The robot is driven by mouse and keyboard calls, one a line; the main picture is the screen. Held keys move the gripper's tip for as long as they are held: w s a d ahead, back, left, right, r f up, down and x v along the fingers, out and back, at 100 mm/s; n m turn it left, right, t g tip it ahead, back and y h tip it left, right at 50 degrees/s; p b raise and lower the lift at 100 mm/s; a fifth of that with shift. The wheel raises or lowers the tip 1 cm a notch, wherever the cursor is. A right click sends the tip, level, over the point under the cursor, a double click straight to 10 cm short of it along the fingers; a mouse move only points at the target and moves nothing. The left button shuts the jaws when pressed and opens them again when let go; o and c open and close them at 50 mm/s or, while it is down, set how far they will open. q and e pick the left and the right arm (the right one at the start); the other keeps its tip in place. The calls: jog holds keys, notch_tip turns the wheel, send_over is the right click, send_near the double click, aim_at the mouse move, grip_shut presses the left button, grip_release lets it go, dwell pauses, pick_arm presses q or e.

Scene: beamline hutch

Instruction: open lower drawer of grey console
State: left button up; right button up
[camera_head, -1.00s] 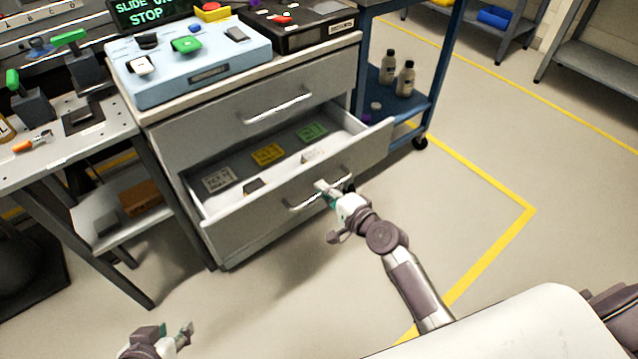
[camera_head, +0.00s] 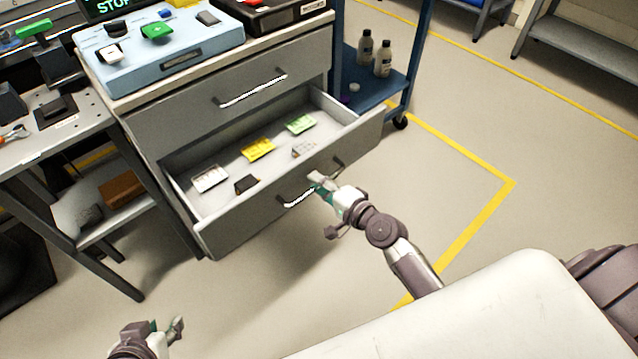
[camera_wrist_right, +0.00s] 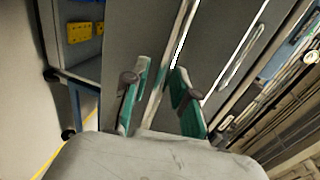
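The grey console (camera_head: 230,95) has two drawers. Its upper drawer is closed, with a bar handle (camera_head: 252,88). The lower drawer (camera_head: 290,205) stands well out, showing its light interior and several small cards and blocks. My right gripper (camera_head: 318,186) is at the lower drawer's bar handle (camera_head: 296,199), near the middle of its front. In the right wrist view, the two green-padded fingers (camera_wrist_right: 160,92) stand either side of the bar, closed in on it; exact contact is hard to see. My left gripper (camera_head: 165,330) is low at the left, away from the console; its finger gap is unclear.
A blue cart (camera_head: 378,92) with bottles (camera_head: 383,58) stands right of the console. A perforated bench (camera_head: 40,150) is at the left. A light blue control box (camera_head: 165,52) sits on the console top. The floor before the drawer is clear, with yellow tape (camera_head: 465,232).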

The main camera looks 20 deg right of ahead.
dwell(0.3)
jog(key=v, duration=1.2)
jog(key=shift+a, duration=0.1)
